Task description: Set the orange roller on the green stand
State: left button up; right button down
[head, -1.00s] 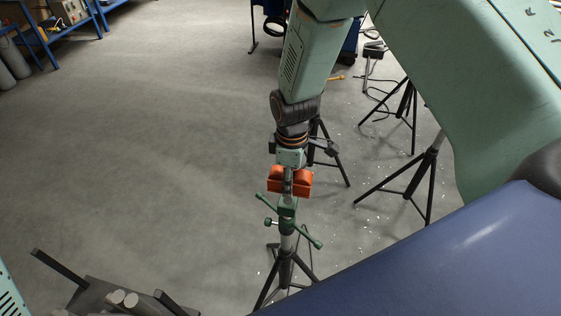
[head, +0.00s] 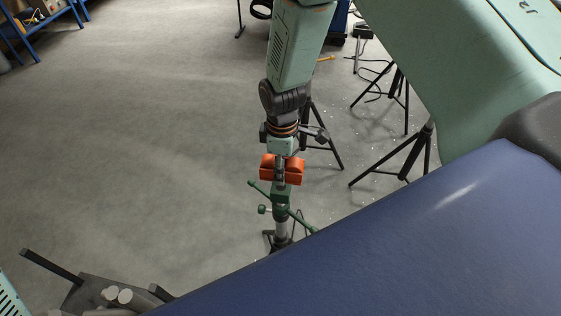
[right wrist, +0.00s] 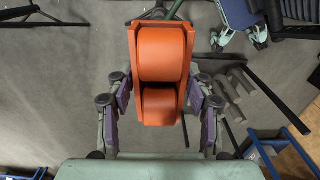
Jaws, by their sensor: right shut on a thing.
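The orange roller (head: 295,172) is a block with rounded orange drums. My right gripper (head: 281,168) is shut on it. In the right wrist view the roller (right wrist: 162,55) sits between the fingers of my right gripper (right wrist: 161,105). The green stand (head: 281,197) has a green head with arms and a knob, on a grey post. In the head view the roller appears just above the stand's head; I cannot tell whether they touch. My blue body hides part of the stand's legs. The stand is not clearly visible in the wrist view. My left gripper is not in view.
Black tripods (head: 407,158) stand to the right of and behind the green stand. A cable lies on the floor near them. A grey rack with rods (head: 88,290) is at the lower left. The floor (head: 150,150) to the left is clear.

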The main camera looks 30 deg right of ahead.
jog(key=shift+w+d+f, duration=0.15)
jog(key=shift+w+f, duration=0.15)
jog(key=shift+f, duration=0.45)
jog(key=shift+w, duration=0.1)
jog(key=shift+a+r, duration=0.2)
jog(key=shift+a, duration=0.3)
jog(key=shift+s, duration=0.25)
jog(key=shift+d, duration=0.2)
jog(key=shift+d+f, duration=0.2)
jog(key=shift+d, duration=0.2)
jog(key=shift+w, duration=0.15)
jog(key=shift+a, duration=0.3)
jog(key=shift+s+f+b, duration=0.2)
jog(key=shift+f+b, duration=0.05)
jog(key=shift+b, duration=0.15)
jog(key=shift+w+d+f, duration=0.15)
jog(key=shift+d+f, duration=0.05)
jog(key=shift+f, duration=0.15)
jog(key=shift+a+f, duration=0.2)
jog(key=shift+a+f+b, duration=0.1)
jog(key=shift+f+b, duration=0.05)
jog(key=shift+b, duration=0.25)
jog(key=shift+s+f, duration=0.2)
jog(key=shift+f, duration=0.25)
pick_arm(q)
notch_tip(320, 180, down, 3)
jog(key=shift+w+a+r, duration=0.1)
pick_arm(e)
jog(key=shift+w, duration=0.1)
